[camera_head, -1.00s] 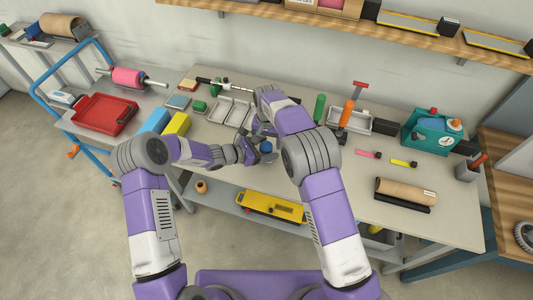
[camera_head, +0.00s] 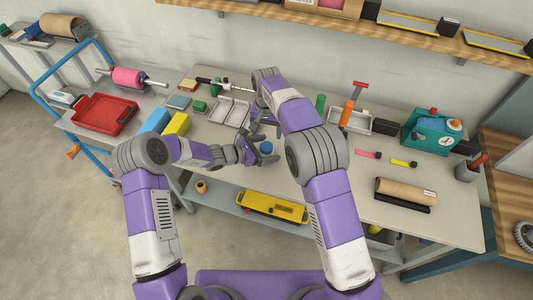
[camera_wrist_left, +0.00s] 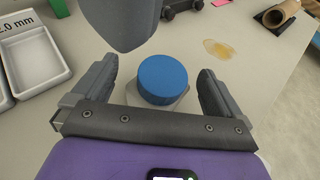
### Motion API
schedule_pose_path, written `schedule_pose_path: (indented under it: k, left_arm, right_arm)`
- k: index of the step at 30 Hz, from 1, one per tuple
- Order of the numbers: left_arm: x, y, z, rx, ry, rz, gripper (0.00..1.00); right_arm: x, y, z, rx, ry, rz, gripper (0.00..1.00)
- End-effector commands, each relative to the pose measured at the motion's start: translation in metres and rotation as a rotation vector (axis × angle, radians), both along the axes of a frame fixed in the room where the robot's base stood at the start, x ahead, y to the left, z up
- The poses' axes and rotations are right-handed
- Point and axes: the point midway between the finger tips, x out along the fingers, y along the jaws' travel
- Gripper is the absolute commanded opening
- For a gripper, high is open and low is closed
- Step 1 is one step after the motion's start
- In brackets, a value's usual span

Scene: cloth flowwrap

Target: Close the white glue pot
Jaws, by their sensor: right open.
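The white glue pot (camera_wrist_left: 133,96) stands on the bench with a round blue lid (camera_wrist_left: 163,78) on top of it. The lid also shows in the head view (camera_head: 267,147). Whether the lid is fully seated I cannot tell. My left gripper (camera_wrist_left: 157,90) is open, one finger on each side of the pot, with small gaps showing; in the head view it is low at the bench top (camera_head: 262,153). My right gripper (camera_head: 260,117) is open, just behind the pot and partly hidden by its own arm. A grey part at the top of the left wrist view appears to belong to it.
A yellowish spill (camera_wrist_left: 218,49) lies on the bench beside the pot. Grey trays (camera_head: 231,111), a yellow block (camera_head: 176,124) and an orange-handled tool (camera_head: 347,111) stand nearby.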

Motion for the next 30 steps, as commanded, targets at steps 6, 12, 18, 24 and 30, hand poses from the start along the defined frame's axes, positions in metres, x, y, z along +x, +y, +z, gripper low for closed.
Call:
schedule_pose_path:
  k: [6, 12, 18, 24, 30]
  left_arm:
    - [-0.002, 0.006, 0.003, -0.001, -0.001, 0.002, 1.0]
    - [-0.016, 0.032, 0.016, 0.001, -0.001, 0.004, 1.0]
    - [-0.029, 0.054, 0.026, 0.0, -0.001, 0.002, 1.0]
    - [-0.034, 0.061, 0.029, 0.0, 0.001, 0.0, 1.0]
    - [-0.034, 0.061, 0.029, 0.0, 0.001, 0.0, 1.0]
  right_arm:
    - [0.0, 0.0, 0.001, 0.0, 0.0, 0.0, 0.78]
    - [0.0, 0.0, 0.004, 0.0, 0.0, 0.0, 0.78]
    - [0.0, 0.0, 0.007, 0.0, 0.0, 0.0, 0.78]
    - [0.0, 0.0, 0.007, 0.0, 0.0, 0.0, 0.78]
    - [0.0, 0.0, 0.007, 0.0, 0.0, 0.0, 0.78]
